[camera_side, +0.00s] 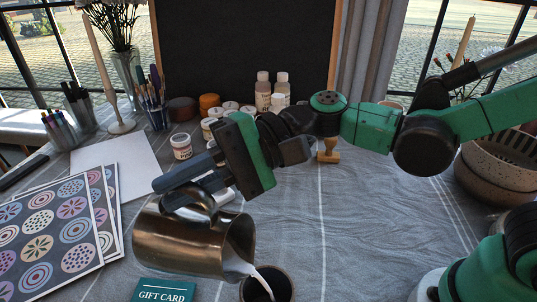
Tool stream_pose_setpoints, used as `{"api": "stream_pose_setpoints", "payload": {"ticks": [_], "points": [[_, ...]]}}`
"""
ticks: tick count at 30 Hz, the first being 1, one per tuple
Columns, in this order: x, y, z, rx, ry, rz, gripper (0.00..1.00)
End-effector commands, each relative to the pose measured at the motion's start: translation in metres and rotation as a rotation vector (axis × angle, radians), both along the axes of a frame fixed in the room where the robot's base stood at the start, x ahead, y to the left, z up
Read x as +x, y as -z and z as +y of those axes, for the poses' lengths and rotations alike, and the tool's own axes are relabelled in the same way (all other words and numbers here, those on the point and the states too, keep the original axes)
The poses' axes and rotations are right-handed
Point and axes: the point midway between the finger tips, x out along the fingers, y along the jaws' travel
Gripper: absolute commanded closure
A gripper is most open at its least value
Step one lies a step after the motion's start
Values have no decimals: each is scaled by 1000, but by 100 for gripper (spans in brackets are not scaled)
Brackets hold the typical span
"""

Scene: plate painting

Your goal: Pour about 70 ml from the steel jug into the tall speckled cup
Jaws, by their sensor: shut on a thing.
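The steel jug (180,240) is tilted steeply with its mouth down to the right, and a white stream leaves its lip. My gripper (178,192) is shut on the jug's handle from above. The cup (288,284) stands below the lip at the bottom edge of the picture, with a dark inside. The stream reaches into the cup's opening. Its lower part is cut off by the frame, so its height, speckles and liquid level cannot be seen.
A green gift card (163,291) lies below the jug. Patterned sheets (55,236) and white paper (115,163) lie at left. Paint jars (181,147), bottles (263,92) and a wooden stamp (328,152) stand behind. Bowls (495,172) are at right.

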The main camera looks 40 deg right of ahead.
Motion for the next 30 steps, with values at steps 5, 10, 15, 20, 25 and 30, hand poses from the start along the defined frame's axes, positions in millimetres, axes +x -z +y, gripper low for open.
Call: {"api": "stream_pose_setpoints", "payload": {"ticks": [5,10,15,20,25,30], "points": [[-1,-1,-1,8,0,-9,100],[-3,-2,-2,14,0,-20,100],[-3,-3,-2,20,0,-28,100],[-4,-3,-3,25,0,-39,100],[-5,-4,-3,33,0,-49,100],[-5,-3,-4,39,-1,-59,100]]}}
